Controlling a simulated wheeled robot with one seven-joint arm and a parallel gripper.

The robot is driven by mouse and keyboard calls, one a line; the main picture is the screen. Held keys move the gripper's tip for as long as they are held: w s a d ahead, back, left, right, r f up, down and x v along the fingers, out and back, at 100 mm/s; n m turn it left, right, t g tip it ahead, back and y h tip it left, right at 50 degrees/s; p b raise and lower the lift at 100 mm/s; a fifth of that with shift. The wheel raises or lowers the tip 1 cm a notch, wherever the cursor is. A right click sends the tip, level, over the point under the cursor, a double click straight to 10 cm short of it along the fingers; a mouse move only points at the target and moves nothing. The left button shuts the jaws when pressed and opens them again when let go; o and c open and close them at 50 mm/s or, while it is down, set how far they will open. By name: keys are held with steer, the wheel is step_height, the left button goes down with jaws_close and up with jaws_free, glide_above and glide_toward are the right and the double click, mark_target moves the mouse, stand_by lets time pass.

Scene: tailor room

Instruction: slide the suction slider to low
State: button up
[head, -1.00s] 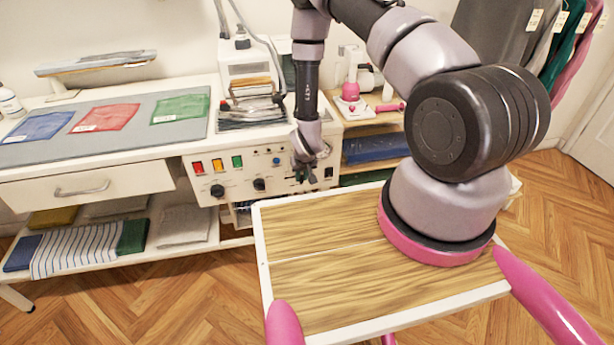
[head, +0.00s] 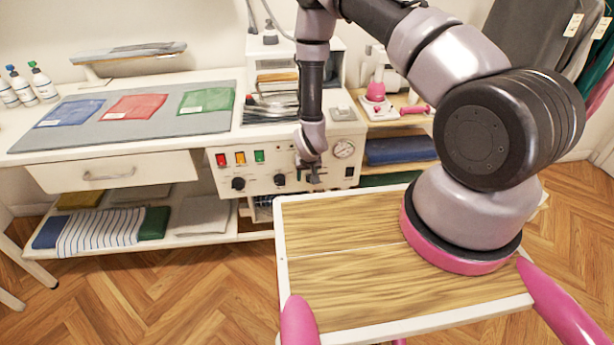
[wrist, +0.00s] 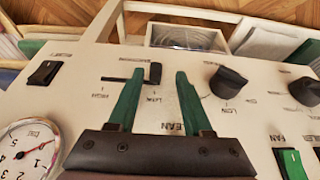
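The suction slider (wrist: 154,73) is a black knob on a short dark slot in the white control panel (wrist: 60,95). In the wrist view the slot runs left from the knob, with a HIGH label by its left end and a LOW label by its right end. The knob stands at the right, LOW end. My gripper (wrist: 160,72) is open, its green fingers either side of the knob, the left fingertip very near it; I cannot tell whether they touch. In the head view my gripper (head: 311,174) is at the panel (head: 208,182) and hides the slider.
In the wrist view a black rocker switch (wrist: 45,73) and a pressure gauge (wrist: 28,151) lie left. A round black knob (wrist: 228,82) and a green fan switch (wrist: 291,163) lie right. The worktable (head: 30,140) with cloth swatches stands left of the panel.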

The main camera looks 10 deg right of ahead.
steer(key=shift+r, duration=0.1)
steer(key=v, duration=1)
steer(key=shift+r, duration=0.25)
steer(key=shift+s, duration=0.1)
